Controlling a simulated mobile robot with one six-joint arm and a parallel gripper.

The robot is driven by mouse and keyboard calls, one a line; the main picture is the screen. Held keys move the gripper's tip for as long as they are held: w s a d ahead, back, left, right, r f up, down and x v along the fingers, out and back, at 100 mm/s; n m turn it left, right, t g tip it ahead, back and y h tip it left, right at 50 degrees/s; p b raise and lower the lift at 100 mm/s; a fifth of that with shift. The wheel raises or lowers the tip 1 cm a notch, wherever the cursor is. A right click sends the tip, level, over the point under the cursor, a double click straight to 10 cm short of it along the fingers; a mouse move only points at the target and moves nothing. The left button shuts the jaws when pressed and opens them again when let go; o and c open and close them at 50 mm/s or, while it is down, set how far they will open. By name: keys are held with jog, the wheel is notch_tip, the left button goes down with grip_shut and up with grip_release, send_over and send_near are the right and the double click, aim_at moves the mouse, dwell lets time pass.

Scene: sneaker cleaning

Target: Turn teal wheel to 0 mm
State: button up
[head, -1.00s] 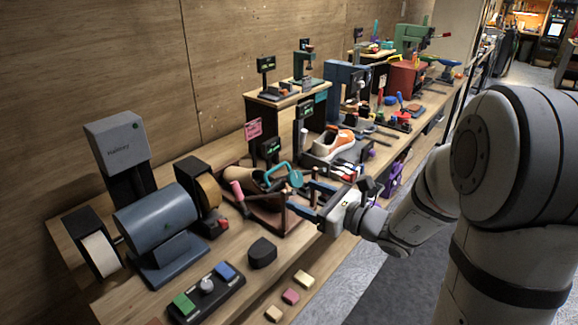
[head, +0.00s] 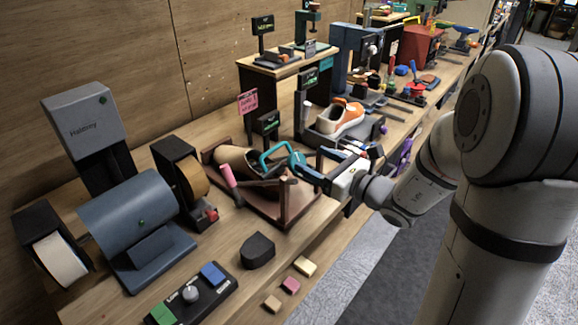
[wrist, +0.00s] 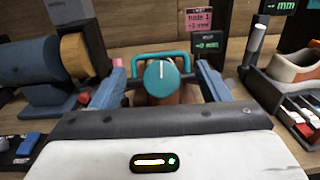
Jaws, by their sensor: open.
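The teal wheel (wrist: 160,75) faces my wrist camera, with a pale mark pointing up on its face. A teal bar handle (wrist: 150,58) shows behind it. In the head view the wheel (head: 297,160) sits at the front of a wooden stand (head: 258,196) carrying a tan shoe form (head: 236,160). My gripper (wrist: 160,70) is open, with one blue finger on each side of the wheel and a visible gap on both sides. In the head view my gripper (head: 303,168) reaches in from the right, partly hiding the wheel. A small display (wrist: 207,40) behind reads "- mm".
A pink sign (head: 247,101) stands behind the stand. A pink-handled tool (head: 229,180) is at its left. A blue-grey drum machine (head: 138,220) stands further left. An orange-and-white sneaker (head: 340,118) sits behind right. A black block (head: 257,250) lies in front on the bench.

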aim_at(292, 162)
jog(key=shift+w+a+f+b, duration=0.4)
jog(key=shift+w+a+f, duration=0.2)
jog(key=shift+w+a, duration=0.35)
jog(key=shift+w+a+f+b, duration=0.35)
jog(key=shift+w+a+f, duration=0.4)
jog(key=shift+a, duration=0.35)
jog(key=shift+w+a+f+b, duration=0.4)
jog(key=shift+w+a+f, duration=0.1)
jog(key=shift+w+a, duration=0.45)
jog(key=shift+s, duration=0.1)
jog(key=c, duration=0.9)
jog(key=shift+f+b, duration=0.1)
jog(key=shift+b, duration=0.25)
jog(key=shift+c, duration=0.2)
